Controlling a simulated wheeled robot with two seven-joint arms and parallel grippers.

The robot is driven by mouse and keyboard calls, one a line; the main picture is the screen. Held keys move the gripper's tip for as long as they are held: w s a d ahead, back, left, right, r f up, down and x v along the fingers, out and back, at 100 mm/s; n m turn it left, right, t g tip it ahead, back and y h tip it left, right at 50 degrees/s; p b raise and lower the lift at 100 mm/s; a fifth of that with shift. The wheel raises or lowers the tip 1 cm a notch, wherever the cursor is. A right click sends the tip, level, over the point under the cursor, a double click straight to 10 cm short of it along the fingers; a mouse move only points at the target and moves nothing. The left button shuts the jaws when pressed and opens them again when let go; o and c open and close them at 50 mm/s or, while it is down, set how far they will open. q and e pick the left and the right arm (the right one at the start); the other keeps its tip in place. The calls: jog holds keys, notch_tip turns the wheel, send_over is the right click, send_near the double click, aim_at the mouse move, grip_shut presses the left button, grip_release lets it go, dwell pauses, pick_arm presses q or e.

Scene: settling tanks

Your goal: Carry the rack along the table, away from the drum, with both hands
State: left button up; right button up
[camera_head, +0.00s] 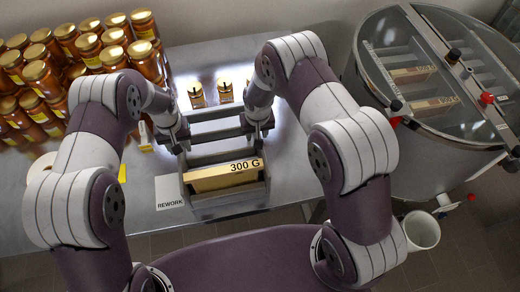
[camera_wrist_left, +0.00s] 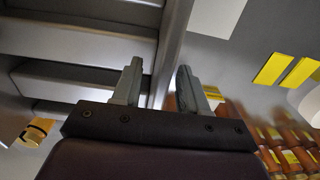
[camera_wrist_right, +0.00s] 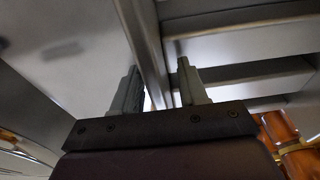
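The grey rack (camera_head: 205,158) stands on the metal table, with open slots and one yellow-tan block marked 300 G (camera_head: 224,175) in its front slot. My left gripper (camera_head: 181,143) is at the rack's left side. In the left wrist view its fingers are apart, either side of the rack's side wall (camera_wrist_left: 176,40), with a visible gap. My right gripper (camera_head: 259,134) is at the rack's right side. In the right wrist view its fingers are also apart, either side of the other side wall (camera_wrist_right: 150,50). The drum (camera_head: 438,150), with a clear lid, stands at the right.
Honey-coloured jars with gold lids (camera_head: 88,48) crowd the table's left end. Two small jars (camera_head: 197,95) (camera_head: 225,93) stand behind the rack. A REWORK label (camera_head: 170,191) lies left of the rack. A white bucket (camera_head: 421,230) is on the floor below the drum.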

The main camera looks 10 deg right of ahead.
pick_arm(q)
jog(key=shift+r, duration=0.1)
notch_tip(320, 180, up, 12)
jog(key=shift+s+f, duration=0.1)
jog(key=shift+f, duration=0.1)
jog(key=shift+r, duration=0.1)
pick_arm(e)
jog(key=shift+r, duration=0.35)
jog(key=r, duration=0.3)
jog(key=s+r, duration=0.1)
jog(key=r, duration=0.3)
jog(key=s+r, duration=0.1)
jog(key=r, duration=0.3)
jog(key=shift+r, duration=0.1)
